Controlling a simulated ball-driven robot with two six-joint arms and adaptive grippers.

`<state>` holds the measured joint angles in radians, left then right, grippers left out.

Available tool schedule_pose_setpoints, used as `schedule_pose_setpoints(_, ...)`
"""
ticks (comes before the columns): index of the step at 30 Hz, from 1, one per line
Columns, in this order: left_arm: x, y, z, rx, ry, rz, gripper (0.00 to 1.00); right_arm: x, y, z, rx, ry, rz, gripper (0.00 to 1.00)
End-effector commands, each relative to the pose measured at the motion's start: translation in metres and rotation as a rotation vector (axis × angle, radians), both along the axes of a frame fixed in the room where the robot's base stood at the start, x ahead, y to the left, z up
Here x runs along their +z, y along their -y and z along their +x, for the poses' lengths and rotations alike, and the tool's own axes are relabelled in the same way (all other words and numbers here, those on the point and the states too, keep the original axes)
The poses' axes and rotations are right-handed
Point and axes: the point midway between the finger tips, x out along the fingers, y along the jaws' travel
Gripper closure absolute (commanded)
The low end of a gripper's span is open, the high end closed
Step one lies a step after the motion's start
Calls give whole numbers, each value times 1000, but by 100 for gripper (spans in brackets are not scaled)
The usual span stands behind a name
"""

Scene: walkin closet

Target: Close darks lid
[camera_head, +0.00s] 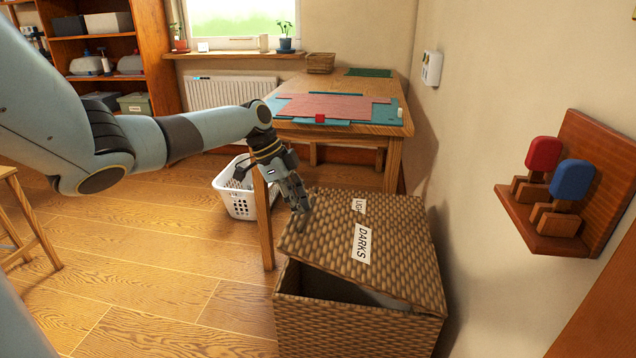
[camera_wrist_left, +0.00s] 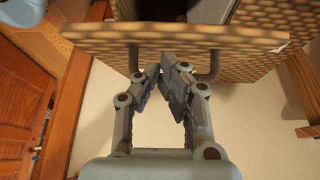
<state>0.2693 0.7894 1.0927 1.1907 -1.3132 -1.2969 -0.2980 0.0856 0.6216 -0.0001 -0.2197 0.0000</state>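The wicker hamper (camera_head: 350,328) stands at the bottom centre of the head view. Its front lid, labelled DARKS (camera_head: 362,243), is slightly raised, with a dark gap under its front edge. Part of a LIGHT label shows on the lid area behind it. My left gripper (camera_head: 301,207) points down at the left side of the hamper top. In the left wrist view, my gripper's fingertips (camera_wrist_left: 162,68) are drawn together beside the lid edge (camera_wrist_left: 180,38), between two posts that look like a handle. Whether they touch it is unclear. My right gripper is out of view.
A wooden table (camera_head: 397,130) with a mat and cloth stands behind the hamper. A white laundry basket (camera_head: 236,203) is on the floor to its left. A wall shelf (camera_head: 541,240) with red and blue items projects on the right.

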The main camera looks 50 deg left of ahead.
Motion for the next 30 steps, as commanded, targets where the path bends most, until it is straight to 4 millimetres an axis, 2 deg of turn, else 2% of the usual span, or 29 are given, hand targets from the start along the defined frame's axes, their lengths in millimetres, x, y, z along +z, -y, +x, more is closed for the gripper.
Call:
schedule_pose_setpoints(1, -27, -6, -6, 2, -6, 0, 100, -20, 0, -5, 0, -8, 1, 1)
schedule_pose_setpoints(3, -46, -12, -11, 2, -5, -1, 100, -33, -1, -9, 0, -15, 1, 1)
schedule_pose_setpoints(9, -91, -26, -23, 2, -4, 0, 100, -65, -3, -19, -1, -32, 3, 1)
schedule_pose_setpoints(12, -106, -30, -25, 0, -2, 0, 100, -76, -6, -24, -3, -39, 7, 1)
schedule_pose_setpoints(19, -124, -34, -28, 0, 2, 1, 100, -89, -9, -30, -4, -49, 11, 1)
schedule_pose_setpoints(30, -127, -35, -28, -1, 3, 1, 100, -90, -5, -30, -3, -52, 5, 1)
